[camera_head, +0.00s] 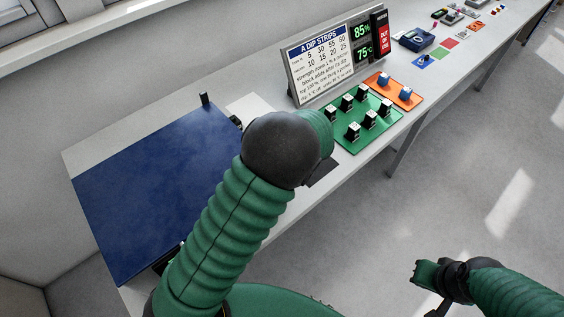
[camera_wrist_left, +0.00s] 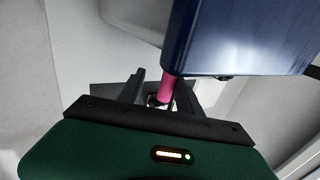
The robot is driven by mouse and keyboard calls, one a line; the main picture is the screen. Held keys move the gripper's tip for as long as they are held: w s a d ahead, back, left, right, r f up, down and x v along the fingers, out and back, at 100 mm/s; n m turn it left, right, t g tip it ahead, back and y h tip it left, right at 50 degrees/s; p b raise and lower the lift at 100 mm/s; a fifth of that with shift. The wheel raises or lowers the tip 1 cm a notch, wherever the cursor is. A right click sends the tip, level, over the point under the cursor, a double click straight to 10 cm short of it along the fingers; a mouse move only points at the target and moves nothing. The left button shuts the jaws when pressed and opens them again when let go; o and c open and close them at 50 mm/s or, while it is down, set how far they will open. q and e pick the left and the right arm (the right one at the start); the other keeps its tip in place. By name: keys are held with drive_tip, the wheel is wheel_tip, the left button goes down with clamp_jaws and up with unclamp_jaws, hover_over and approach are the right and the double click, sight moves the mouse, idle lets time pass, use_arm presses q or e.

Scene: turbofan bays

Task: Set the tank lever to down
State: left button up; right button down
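The dark blue tank (camera_head: 155,180) stands on the table at the left of the head view. Its blue body also fills the upper right of the left wrist view (camera_wrist_left: 245,35). A pink rod (camera_wrist_left: 167,88), which looks like the tank lever, stands beside the tank's lower edge. My left gripper (camera_wrist_left: 163,92) is open, with its dark fingers on either side of the rod and gaps visible. I cannot tell whether either finger touches it. In the head view my left arm hides the gripper and the lever. My right gripper (camera_head: 428,288) is low at the right, away from the table.
A sign (camera_head: 321,65) and a green panel of black switches (camera_head: 366,118) stand right of my left arm. An orange panel with blue knobs (camera_head: 394,90) lies behind the green one. A short black post (camera_head: 204,99) rises behind the tank. The floor at right is clear.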

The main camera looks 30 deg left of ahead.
use_arm(q)
drive_tip(key=shift+r, duration=0.15)
drive_tip(key=v, duration=1.6)
drive_tip(key=shift+d+r+b, duration=0.25)
drive_tip(key=shift+b, duration=0.2)
